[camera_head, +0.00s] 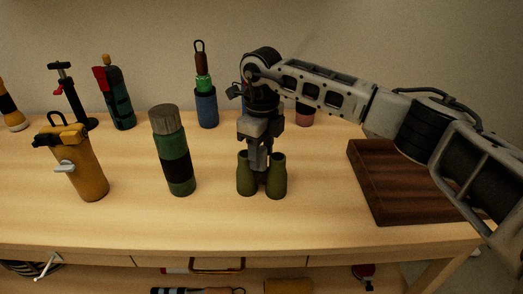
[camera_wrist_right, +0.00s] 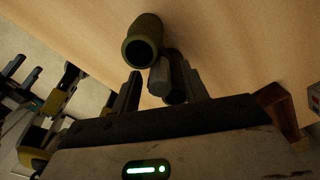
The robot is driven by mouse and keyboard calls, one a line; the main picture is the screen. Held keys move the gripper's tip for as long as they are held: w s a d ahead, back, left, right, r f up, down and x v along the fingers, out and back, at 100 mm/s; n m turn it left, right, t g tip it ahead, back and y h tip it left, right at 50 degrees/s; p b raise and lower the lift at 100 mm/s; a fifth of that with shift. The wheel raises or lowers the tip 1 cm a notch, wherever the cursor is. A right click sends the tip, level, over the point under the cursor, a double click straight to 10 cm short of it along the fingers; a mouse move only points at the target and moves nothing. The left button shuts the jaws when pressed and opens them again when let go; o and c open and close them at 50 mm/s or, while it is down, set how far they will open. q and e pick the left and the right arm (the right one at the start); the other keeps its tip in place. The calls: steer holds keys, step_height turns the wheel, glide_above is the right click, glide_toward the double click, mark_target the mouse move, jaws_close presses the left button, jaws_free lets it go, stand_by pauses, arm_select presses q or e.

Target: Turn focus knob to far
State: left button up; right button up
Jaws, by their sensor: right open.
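A pair of olive-green binoculars (camera_head: 246,181) stands upright on the wooden table in the head view, with its two barrels side by side. My right gripper (camera_head: 260,163) points down from above, with its fingers at the middle between the barrels. In the right wrist view one green barrel (camera_wrist_right: 142,45) shows beyond the open fingers of my right gripper (camera_wrist_right: 162,88). A grey part and a dark round part show between the fingers. I cannot tell which is the focus knob, or whether the fingers touch it. My left gripper is not in view.
A green flask (camera_head: 176,155) and a mustard-yellow bottle (camera_head: 84,165) stand to the left. Several bottles and a small black pump (camera_head: 68,95) stand along the back. The front of the table is clear.

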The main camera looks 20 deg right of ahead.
mark_target(261, 148)
step_height(261, 148, up, 16)
stand_by(0.5)
